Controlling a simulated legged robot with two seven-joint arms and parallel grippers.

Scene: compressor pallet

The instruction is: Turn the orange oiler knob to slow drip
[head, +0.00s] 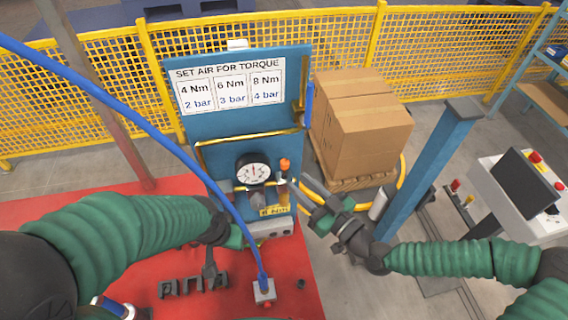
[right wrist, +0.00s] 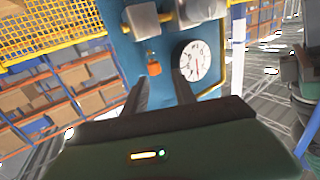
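The orange oiler knob (head: 284,164) sits on top of the oiler (head: 283,188) on the blue panel (head: 240,130), right of the round gauge (head: 253,171). My right gripper (head: 302,193) is just right of the oiler, its fingers spread and pointing at the panel. In the right wrist view the orange knob (right wrist: 153,66) shows beyond the gap between the open fingers (right wrist: 160,84), apart from them.
A blue hose (head: 130,111) crosses in front of the panel to a small fitting (head: 264,290) on the red surface (head: 110,195). A cardboard box (head: 360,120) and a blue post (head: 425,170) stand to the right. Yellow mesh fencing (head: 80,85) runs behind.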

